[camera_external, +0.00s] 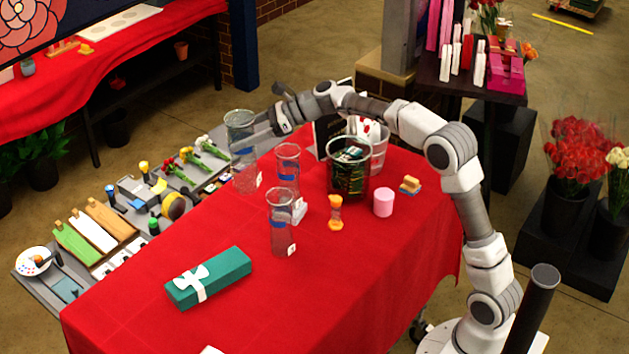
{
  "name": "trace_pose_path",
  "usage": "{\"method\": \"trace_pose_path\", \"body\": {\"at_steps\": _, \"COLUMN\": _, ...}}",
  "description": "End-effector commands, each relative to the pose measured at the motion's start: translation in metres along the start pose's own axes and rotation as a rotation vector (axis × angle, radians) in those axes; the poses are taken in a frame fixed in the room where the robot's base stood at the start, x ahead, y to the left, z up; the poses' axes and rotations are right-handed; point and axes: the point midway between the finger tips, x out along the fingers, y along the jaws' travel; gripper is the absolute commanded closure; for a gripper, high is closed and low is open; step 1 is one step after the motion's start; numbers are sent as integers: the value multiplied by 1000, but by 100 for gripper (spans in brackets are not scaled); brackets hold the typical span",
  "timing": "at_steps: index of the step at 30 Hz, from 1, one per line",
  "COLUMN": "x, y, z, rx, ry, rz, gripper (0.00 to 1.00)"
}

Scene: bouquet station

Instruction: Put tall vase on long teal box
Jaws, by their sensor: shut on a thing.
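The long teal box (225,270) lies at the front left of the red-covered table, with a white ribbon and bow around its left part. Three clear glass vases are in view. The back left one (242,160) looks tallest and is upright by the table's far edge. My gripper (262,124) is at its upper right side, shut on this tall vase near the rim. The fingertips are small and partly hidden. I cannot tell whether its base touches the table. Two other glass vases, one in the middle (287,170) and one nearer (281,222), stand upright on the table.
An hourglass-shaped orange item (336,213), a pink cylinder (383,202) and a dark container (348,170) stand to the right of the vases. A low grey surface (165,205) with flowers and tools lies beyond the far edge. Red cloth around the teal box is clear.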

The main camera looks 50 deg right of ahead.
Motion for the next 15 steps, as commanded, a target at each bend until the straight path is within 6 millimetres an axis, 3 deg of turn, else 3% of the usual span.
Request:
{"method": "trace_pose_path", "body": {"at_steps": 9, "x": 22, "y": 11, "z": 11, "rx": -8, "ry": -11, "rz": 22, "gripper": 100}}
{"method": "trace_pose_path", "body": {"at_steps": 15, "x": 27, "y": 10, "z": -3, "rx": -5, "ry": -10, "rz": 22, "gripper": 100}}
